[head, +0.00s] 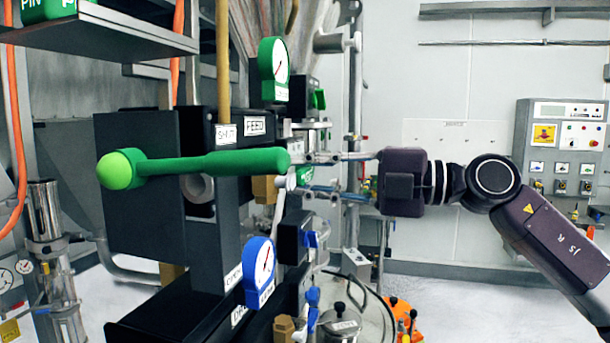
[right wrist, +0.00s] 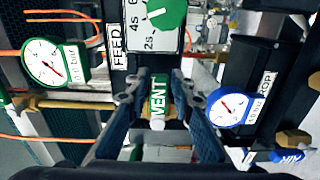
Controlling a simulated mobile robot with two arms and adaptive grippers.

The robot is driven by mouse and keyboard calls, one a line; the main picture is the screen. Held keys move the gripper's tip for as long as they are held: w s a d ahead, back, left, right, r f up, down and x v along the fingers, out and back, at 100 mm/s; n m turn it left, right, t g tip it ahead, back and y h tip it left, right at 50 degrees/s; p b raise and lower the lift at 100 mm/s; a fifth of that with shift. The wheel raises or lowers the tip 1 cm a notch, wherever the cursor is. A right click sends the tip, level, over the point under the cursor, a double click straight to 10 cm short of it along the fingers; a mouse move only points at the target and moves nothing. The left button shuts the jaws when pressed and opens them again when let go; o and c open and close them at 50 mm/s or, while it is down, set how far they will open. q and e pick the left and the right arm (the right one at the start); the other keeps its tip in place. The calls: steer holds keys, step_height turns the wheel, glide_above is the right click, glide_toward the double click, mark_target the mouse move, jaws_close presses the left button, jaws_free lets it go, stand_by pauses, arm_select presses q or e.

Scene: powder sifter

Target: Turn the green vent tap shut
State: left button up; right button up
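The green vent tap (right wrist: 157,92), marked VENT in white, shows between the fingers of my right gripper (right wrist: 157,98) in the right wrist view. In the head view, a small part of the green tap (head: 307,172) shows between the fingers of the right gripper (head: 308,173). The fingers stand apart on both sides of the tap, and I cannot tell whether either touches it. A white rounded end (right wrist: 157,124) shows below the lettering in the wrist view. My left gripper is not in view.
A long green lever with a ball end (head: 120,170) crosses in front of the machine. A green gauge (head: 273,68) is above the gripper and a blue gauge (head: 259,270) below. A blue AIR tap (right wrist: 288,156) is nearby. A control panel (head: 563,150) hangs on the wall.

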steer(key=shift+o, duration=1)
steer(key=shift+d, duration=0.2)
steer(key=v, duration=1.1)
steer(key=shift+d, duration=0.35)
steer(key=shift+s, duration=0.15)
